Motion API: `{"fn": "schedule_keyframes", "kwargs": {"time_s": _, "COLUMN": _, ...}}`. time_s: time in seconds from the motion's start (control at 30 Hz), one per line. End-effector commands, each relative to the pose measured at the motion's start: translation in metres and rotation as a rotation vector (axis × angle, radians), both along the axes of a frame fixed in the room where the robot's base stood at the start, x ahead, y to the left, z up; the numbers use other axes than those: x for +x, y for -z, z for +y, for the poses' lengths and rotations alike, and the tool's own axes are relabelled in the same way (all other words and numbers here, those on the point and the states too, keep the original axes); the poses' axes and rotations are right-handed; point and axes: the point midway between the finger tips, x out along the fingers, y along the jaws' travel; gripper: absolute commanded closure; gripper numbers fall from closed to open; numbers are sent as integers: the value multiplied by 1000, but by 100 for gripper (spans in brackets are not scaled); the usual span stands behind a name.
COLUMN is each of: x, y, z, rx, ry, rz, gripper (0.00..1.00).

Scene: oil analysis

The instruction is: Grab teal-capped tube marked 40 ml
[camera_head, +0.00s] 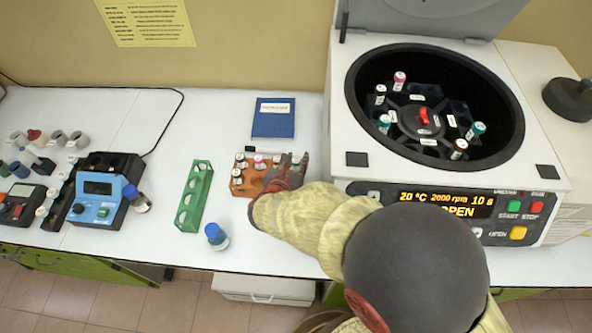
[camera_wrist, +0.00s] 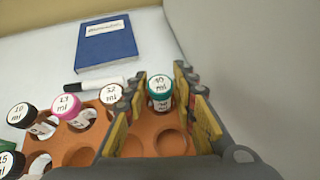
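The teal-capped tube (camera_wrist: 159,84) stands in the orange rack (camera_wrist: 76,156) in the wrist view. The writing on its cap looks like 40 ml, though the first digit is slightly blurred. My gripper (camera_wrist: 161,77) is open, with one finger on each side of this tube. A narrow gap seems to show between the tube and the fingers. In the head view my gripper (camera_head: 284,174) is over the right part of the orange rack (camera_head: 240,188) and largely hides the tube there.
A marker (camera_wrist: 93,87) and blue book (camera_wrist: 107,45) lie behind. The open centrifuge (camera_head: 450,180) borders the rack's right side. A green rack (camera_head: 194,195) and blue-capped bottle (camera_head: 216,237) stand left.

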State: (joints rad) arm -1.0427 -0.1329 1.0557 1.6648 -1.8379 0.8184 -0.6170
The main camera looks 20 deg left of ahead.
Motion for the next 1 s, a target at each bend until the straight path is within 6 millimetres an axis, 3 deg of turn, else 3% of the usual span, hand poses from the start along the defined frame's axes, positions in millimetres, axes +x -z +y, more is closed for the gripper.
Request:
{"fn": "schedule_keyframes", "kwargs": {"time_s": 0.07, "x": 0, "y": 0, "z": 0, "rx": 0, "ry": 0, "rz": 0, "gripper": 73}}
{"fn": "schedule_keyframes", "kwargs": {"time_s": 0.53, "x": 0, "y": -1, "z": 0, "rx": 0, "ry": 0, "rz": 0, "gripper": 100}}
{"fn": "schedule_keyframes", "kwargs": {"time_s": 0.87, "x": 0, "y": -2, "z": 0, "rx": 1, "ry": 0, "rz": -1, "gripper": 100}}
{"fn": "schedule_keyframes", "kwargs": {"time_s": 1.0, "x": 0, "y": -17, "z": 1, "rx": 3, "ry": -1, "rz": -3, "gripper": 100}}
